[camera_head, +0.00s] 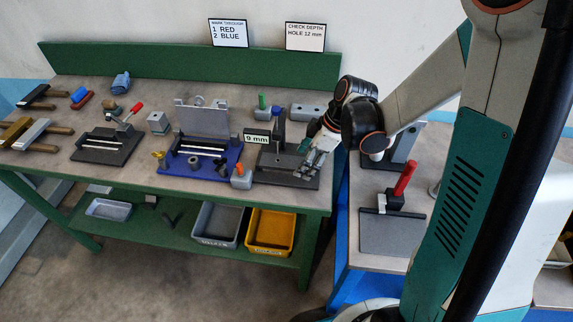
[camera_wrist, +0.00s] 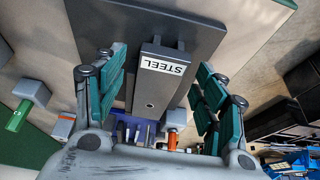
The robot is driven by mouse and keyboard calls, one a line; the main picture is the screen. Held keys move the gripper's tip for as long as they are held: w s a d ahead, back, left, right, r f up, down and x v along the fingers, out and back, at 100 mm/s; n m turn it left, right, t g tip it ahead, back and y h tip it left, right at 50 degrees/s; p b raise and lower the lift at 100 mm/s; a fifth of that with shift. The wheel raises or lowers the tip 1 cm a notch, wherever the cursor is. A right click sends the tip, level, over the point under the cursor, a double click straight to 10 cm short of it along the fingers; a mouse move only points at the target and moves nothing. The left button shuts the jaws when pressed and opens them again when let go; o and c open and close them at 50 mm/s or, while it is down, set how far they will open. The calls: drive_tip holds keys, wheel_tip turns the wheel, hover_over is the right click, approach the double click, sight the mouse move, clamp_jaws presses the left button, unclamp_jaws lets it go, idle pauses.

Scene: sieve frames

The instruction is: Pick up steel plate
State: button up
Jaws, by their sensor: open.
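The steel plate (camera_wrist: 154,94) is a long grey bar with a white "STEEL" label, shown upside down in the wrist view. It lies over a wider dark base plate (camera_wrist: 205,40). My gripper (camera_wrist: 160,78) is open, with one green-padded finger on each side of the bar. I see gaps between the pads and the bar; contact is not visible. In the head view my gripper (camera_head: 312,158) is over the right end of the green workbench, at the dark base (camera_head: 290,179) beside the "9 mm" sign (camera_head: 257,137). It partly hides that station there.
A blue fixture (camera_head: 205,160) stands left of the station, and an orange-topped block (camera_head: 241,177) is close by its front left. A second table with a red-handled tool (camera_head: 404,180) is at the right. Grey (camera_head: 217,224) and yellow (camera_head: 270,231) bins sit on the lower shelf.

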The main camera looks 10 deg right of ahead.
sight(299, 163)
clamp_jaws()
drive_tip(key=shift+r, duration=0.15)
drive_tip(key=shift+r+p, duration=0.85)
drive_tip(key=shift+r, duration=0.7)
drive_tip(key=shift+d+r, duration=0.2)
drive_tip(key=shift+r, duration=0.05)
drive_tip(key=s+d+p, duration=0.1)
drive_tip(key=s+d, duration=0.2)
drive_tip(key=d, duration=0.5)
drive_tip(key=s+d+p, duration=0.1)
drive_tip(key=s+d, duration=0.3)
drive_tip(key=d, duration=0.4)
drive_tip(key=shift+f, duration=0.15)
